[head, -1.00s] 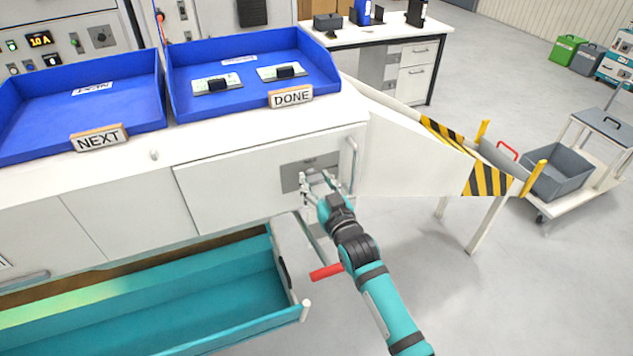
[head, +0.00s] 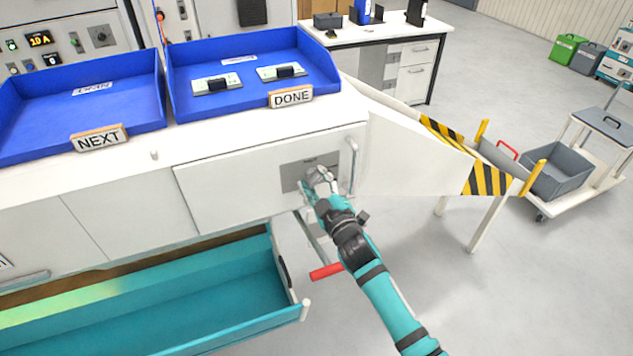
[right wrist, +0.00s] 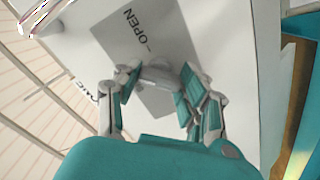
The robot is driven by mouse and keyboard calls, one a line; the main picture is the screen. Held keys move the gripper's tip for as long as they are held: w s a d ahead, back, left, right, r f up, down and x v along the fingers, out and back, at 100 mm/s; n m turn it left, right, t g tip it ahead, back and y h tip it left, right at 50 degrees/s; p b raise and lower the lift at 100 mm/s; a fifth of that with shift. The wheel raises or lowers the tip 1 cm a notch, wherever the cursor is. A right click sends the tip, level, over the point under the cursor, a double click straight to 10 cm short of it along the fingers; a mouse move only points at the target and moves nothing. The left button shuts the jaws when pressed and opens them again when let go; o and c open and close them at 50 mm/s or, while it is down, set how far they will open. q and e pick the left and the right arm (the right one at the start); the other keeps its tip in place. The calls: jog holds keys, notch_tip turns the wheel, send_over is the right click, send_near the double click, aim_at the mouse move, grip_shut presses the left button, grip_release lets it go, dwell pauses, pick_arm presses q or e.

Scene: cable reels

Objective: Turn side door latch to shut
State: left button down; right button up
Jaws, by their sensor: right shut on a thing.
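The white side door (head: 230,188) has a grey latch plate (head: 290,176) near its right end, next to a vertical bar handle (head: 352,165). My right gripper (head: 318,178) is at this plate and hides the latch in the head view. In the right wrist view, the plate (right wrist: 128,32) carries the word OPEN. The pale latch knob (right wrist: 158,74) lies between the fingers of my right gripper (right wrist: 158,90), which is shut on it. The latch's exact angle is hard to tell. My left gripper is not in view.
An open teal drawer (head: 190,308) juts out below the door, left of my right arm. A red handle (head: 326,271) sits close to that arm. Blue NEXT (head: 80,110) and DONE (head: 255,65) trays stand on the counter.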

jog(key=n, duration=0.4)
jog(key=shift+n, duration=2.2)
jog(key=o, duration=1.2)
jog(key=shift+s, duration=0.1)
jog(key=shift+s+d+f, duration=0.1)
jog(key=shift+s+d, duration=0.05)
jog(key=shift+s, duration=0.15)
jog(key=v, duration=1.1)
jog(key=shift+s, duration=0.1)
